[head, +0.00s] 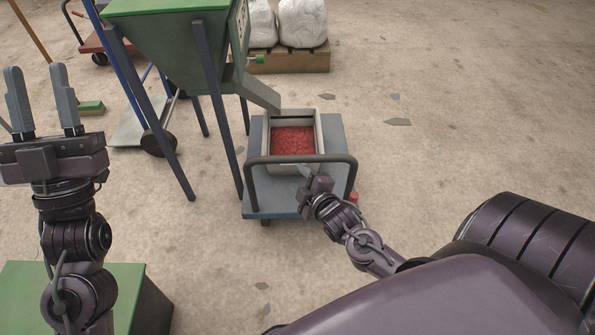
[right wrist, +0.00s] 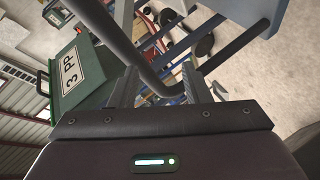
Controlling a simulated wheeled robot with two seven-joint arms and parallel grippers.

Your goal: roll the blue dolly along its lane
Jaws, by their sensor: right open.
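The blue dolly (head: 270,207) stands on the floor under the chute of a green hopper. It carries a grey bin (head: 264,135) filled with red granules (head: 292,140). Its dark push handle (head: 258,160) rises at the near side. My right gripper (head: 303,174) is at the handle, near the middle of its top bar. In the right wrist view the handle (right wrist: 238,45) passes by the spread fingers of the right gripper (right wrist: 163,85); whether it touches them is unclear. My left gripper (head: 37,75) is raised at the left, open and empty, away from the dolly.
The green hopper (head: 185,50) stands on dark legs beside the dolly, its chute (head: 262,95) reaching over the bin. White sacks (head: 303,22) sit on a pallet (head: 290,62) behind. A green-topped box (head: 125,280) is at the lower left. Floor to the right is mostly clear.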

